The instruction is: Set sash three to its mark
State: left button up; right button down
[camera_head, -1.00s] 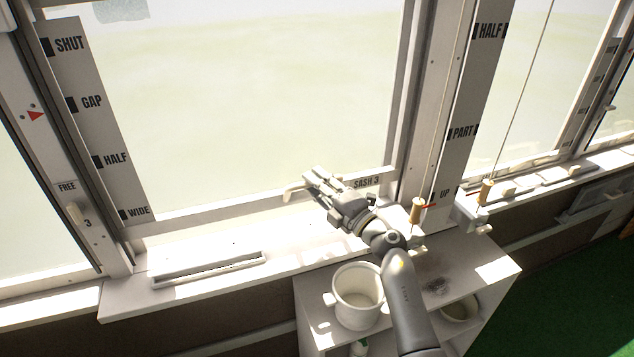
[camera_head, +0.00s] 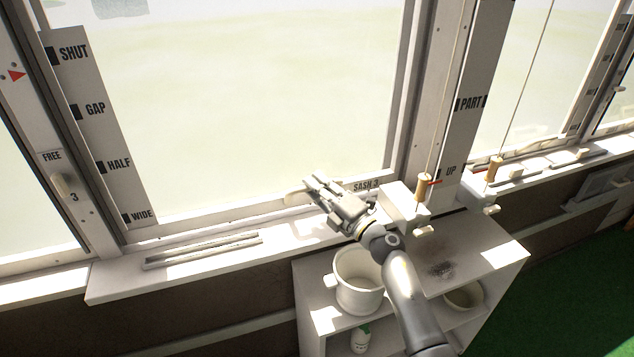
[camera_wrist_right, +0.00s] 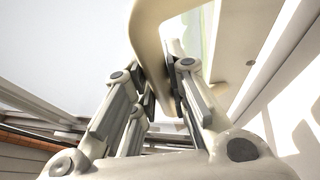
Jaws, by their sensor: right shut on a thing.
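Sash three is the large pane whose bottom rail (camera_head: 240,218) bears the label "SASH 3" (camera_head: 365,186). A strip (camera_head: 90,85) up its left side reads SHUT, GAP, HALF, WIDE from top to bottom. A red triangle (camera_head: 16,75) on the post to the left is nearly level with the SHUT tick, slightly below it. My right gripper (camera_head: 318,188) is shut on the sash's cream handle (camera_head: 295,198); the curved handle (camera_wrist_right: 150,35) passes between its fingers in the wrist view. A knob (camera_head: 62,183) marked 3 sits below the word FREE. My left gripper is out of view.
The sill (camera_head: 110,280) runs under the sash, with a slatted strip (camera_head: 200,250) on it. A shelf unit (camera_head: 490,252) holding a white pot (camera_head: 357,280) stands below my right arm. To the right are a PART/UP scale (camera_head: 463,125) and wooden cord pulls (camera_head: 424,188).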

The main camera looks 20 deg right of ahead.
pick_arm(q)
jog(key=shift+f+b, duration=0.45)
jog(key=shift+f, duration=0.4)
pick_arm(e)
jog(key=shift+s+f, duration=0.1)
jog(key=shift+f, duration=1.2)
jog(key=c, duration=1.4)
grip_release()
jog(key=shift+r, duration=0.1)
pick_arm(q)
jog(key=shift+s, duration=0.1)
pick_arm(e)
jog(key=shift+s+d, duration=0.1)
jog(key=v, duration=1.1)
jog(key=shift+s+d, duration=0.1)
jog(key=shift+s, duration=0.25)
